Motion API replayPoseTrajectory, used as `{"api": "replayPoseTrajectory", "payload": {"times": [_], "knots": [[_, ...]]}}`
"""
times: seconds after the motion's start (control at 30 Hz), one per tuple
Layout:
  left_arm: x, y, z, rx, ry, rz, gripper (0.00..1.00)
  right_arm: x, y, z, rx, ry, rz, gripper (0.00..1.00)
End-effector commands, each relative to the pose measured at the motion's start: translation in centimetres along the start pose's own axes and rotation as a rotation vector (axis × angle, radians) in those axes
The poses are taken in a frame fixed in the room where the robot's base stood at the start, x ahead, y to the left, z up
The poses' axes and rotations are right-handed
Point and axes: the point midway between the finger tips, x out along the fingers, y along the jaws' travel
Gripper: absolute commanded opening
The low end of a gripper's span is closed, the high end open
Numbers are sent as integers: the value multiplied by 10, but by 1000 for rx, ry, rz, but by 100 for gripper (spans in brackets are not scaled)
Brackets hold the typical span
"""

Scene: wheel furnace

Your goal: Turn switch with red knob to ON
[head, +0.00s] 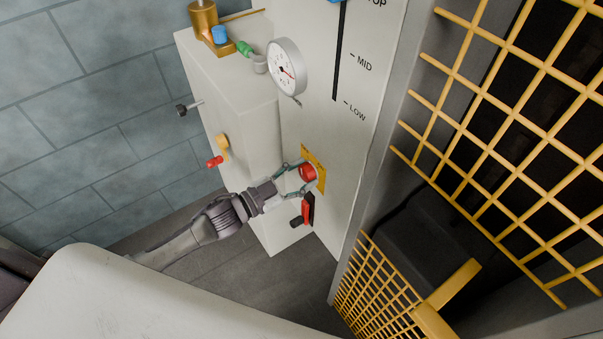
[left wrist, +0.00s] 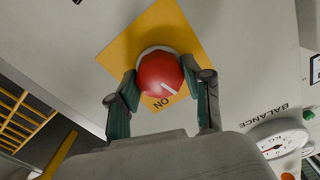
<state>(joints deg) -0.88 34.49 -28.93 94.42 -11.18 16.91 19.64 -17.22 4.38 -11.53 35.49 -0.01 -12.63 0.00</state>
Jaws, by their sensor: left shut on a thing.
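The red knob (head: 308,173) sits on a yellow plate (head: 320,181) low on the front of the pale cabinet. My left gripper (head: 298,178) is shut on the red knob, with one finger on each side of it. In the left wrist view the red knob (left wrist: 160,75) lies between the two green-grey fingers of the gripper (left wrist: 163,84). A white mark on the knob points toward the lower right of that view, near the ON label (left wrist: 162,102) on the yellow plate (left wrist: 193,38). Any other label on the plate is hidden or out of view. My right gripper is not in view.
Just below the knob is a red-handled switch (head: 307,212). A round gauge (head: 286,67) and a slider slot (head: 341,50) marked MID and LOW are higher up. A yellow mesh guard (head: 510,130) stands at right. A balance dial (left wrist: 282,143) shows at the wrist view's lower right.

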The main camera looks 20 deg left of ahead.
Motion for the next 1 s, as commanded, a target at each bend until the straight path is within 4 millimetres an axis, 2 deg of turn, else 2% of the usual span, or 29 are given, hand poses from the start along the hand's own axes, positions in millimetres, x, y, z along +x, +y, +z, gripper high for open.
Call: {"api": "replayPoseTrajectory", "payload": {"times": [0.6,1.0], "knots": [[0,1,0,572,2,0,15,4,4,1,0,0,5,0],[0,2,0,804,1,1,15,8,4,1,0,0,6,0]]}}
